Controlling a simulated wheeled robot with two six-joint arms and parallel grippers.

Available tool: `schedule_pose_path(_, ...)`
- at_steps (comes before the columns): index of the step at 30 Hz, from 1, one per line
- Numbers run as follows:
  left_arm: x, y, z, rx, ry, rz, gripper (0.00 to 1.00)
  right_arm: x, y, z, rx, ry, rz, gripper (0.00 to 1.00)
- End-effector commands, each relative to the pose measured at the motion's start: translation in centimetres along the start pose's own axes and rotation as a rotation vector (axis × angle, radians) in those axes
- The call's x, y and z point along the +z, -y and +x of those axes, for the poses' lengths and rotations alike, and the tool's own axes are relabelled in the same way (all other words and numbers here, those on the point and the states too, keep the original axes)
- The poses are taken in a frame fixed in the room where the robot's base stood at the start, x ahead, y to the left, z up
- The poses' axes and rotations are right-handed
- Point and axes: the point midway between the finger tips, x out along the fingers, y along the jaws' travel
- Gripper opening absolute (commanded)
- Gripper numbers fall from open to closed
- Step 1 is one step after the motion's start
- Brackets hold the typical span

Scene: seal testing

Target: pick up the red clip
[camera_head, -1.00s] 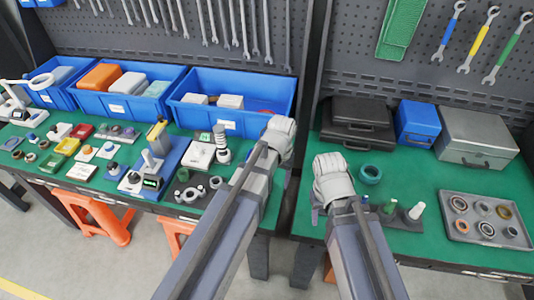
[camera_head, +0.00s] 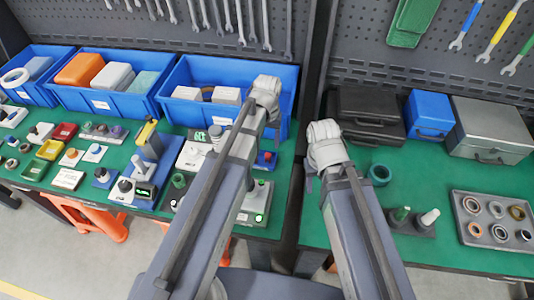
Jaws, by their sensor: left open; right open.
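I cannot clearly make out a red clip. A small red piece (camera_head: 267,155) shows on a blue block just right of my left forearm, too small to identify. A red tray (camera_head: 65,131) lies at the left of the green bench. My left gripper (camera_head: 265,92) is at the end of the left arm, in front of the right blue bin; its fingers are mostly hidden. My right gripper (camera_head: 318,160) is over the near left part of the right bench; its fingers are also mostly hidden. Both are open, and I see nothing held.
Blue bins (camera_head: 183,112) line the back of the left bench. Testers and small parts crowd that bench. The right bench holds a black case (camera_head: 365,112), a silver case (camera_head: 490,130), a teal ring (camera_head: 380,174) and a grey tray of rings (camera_head: 464,230). A gap separates the benches.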

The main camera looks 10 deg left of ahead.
Motion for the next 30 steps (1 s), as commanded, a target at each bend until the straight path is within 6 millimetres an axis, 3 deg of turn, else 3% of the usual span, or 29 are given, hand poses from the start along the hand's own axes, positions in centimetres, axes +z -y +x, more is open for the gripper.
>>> schedule_pose_path(9,-0.1,0.0,2.6,0.000,0.000,0.000,0.62,-0.2,0.2,2.6,0.000,0.000,0.000,0.50)
schedule_pose_path(19,-0.2,0.0,3.3,0.000,0.000,0.000,0.62,-0.2,0.3,3.3,0.000,0.000,0.000,0.50)
schedule_pose_path(30,-0.8,0.0,7.6,0.000,0.000,0.000,0.62,-0.5,0.7,7.5,0.000,0.000,0.000,0.50)
